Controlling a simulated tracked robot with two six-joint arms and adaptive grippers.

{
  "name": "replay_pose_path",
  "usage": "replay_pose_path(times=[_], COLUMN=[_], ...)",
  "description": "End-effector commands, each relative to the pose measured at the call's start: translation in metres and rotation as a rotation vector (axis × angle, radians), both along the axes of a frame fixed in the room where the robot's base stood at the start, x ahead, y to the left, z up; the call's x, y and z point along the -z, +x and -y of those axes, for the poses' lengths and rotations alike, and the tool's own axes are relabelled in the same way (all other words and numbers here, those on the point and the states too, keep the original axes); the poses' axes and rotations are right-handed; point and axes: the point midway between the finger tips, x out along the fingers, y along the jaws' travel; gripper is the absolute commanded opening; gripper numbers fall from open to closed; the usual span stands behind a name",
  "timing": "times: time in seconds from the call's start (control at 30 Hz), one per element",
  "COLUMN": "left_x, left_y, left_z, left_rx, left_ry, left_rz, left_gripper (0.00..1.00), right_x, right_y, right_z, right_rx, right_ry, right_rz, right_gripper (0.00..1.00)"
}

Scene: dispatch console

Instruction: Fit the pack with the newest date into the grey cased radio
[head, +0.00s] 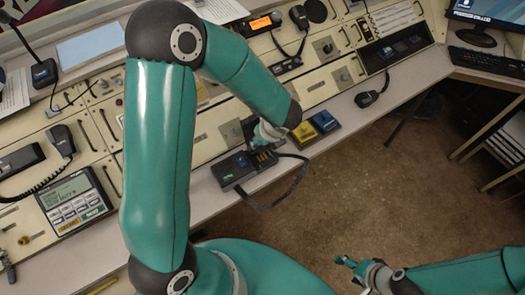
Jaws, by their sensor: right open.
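A dark grey cased radio (232,170) lies near the front edge of the desk, with yellow contact-like marks on its right part and a black strap or cable looping over the edge. Right of it lie a pack with a yellow top (304,134) and a pack with a blue top (325,121), side by side. Their dates are too small to read. My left gripper (268,136) is just behind the radio's right part, largely hidden by its own wrist; its fingers cannot be made out. My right gripper (347,263) is open and empty over the floor, away from the desk.
A desk phone (75,203) stands at the left, and a handset (372,93) lies at the right on the desk edge. A radio with an orange display (260,23) is set in the console. A keyboard (487,62) and monitor are far right. Carpet (350,190) is clear.

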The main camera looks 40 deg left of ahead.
Motion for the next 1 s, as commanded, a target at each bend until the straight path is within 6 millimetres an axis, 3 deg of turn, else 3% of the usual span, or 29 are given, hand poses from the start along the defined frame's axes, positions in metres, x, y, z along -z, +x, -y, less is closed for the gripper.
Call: replay_pose_path(times=[0.03,0.27,0.53,1.0], left_x=[0.01,0.027,0.062,0.071], left_y=[-0.001,0.0,0.0,0.001], left_z=[0.0,0.0,0.0,0.0], left_rx=[0.0,-0.001,0.0,0.0], left_ry=[-0.001,0.0,0.002,0.001], left_rz=[-0.004,-0.001,-0.002,0.001], left_gripper=[0.05,0.05,0.05,0.05], right_x=[0.002,0.004,0.008,0.014], right_y=[0.0,0.0,0.0,0.0], right_z=[0.0,0.0,0.0,0.0], right_rx=[0.0,0.0,0.0,0.0], right_ry=[0.0,0.0,0.0,0.0], right_rz=[0.0,0.0,0.0,0.0], right_gripper=[0.7,0.7,0.7,0.7])
